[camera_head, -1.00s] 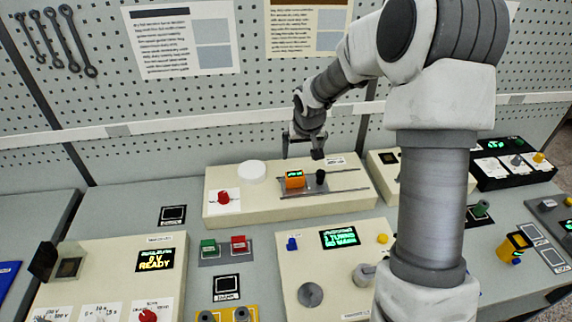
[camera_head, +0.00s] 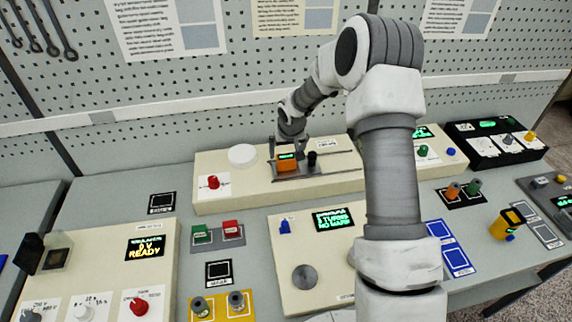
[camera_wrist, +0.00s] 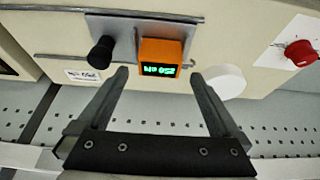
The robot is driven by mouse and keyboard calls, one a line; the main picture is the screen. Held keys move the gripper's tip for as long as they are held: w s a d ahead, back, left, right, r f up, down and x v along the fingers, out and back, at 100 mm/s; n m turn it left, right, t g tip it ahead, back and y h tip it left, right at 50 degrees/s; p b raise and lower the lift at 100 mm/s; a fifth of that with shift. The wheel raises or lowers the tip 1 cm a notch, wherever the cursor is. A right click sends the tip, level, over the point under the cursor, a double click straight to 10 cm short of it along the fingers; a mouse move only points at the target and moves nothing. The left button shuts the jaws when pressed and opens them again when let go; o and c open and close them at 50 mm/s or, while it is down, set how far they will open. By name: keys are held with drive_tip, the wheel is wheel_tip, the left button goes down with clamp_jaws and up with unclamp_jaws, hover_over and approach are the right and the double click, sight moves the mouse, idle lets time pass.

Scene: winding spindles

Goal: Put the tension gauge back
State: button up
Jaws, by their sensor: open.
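A small orange box (camera_head: 287,165) with a green display sits on a grey plate on the long cream unit at the back. It also shows in the wrist view (camera_wrist: 165,49). My gripper (camera_head: 288,147) is open just above it, and its fingertips (camera_wrist: 160,76) lie to either side of the box in the wrist view, with a gap showing. Contact cannot be told. A yellow handheld device (camera_head: 503,226) with a dark face stands at the right of the bench. No readable label tells which of these two is the tension gauge.
A black knob (camera_wrist: 101,53) stands on the plate beside the orange box. A white disc (camera_head: 242,154) and a red knob (camera_head: 213,182) are to its left. Blue outlined squares (camera_head: 448,246) lie on the bench at right. A pegboard (camera_head: 220,85) rises behind.

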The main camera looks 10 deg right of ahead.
sight(286, 156)
drive_tip(key=b+x, duration=0.1)
drive_tip(key=x, duration=0.4)
drive_tip(key=shift+r, duration=0.1)
clamp_jaws()
idle(0.3)
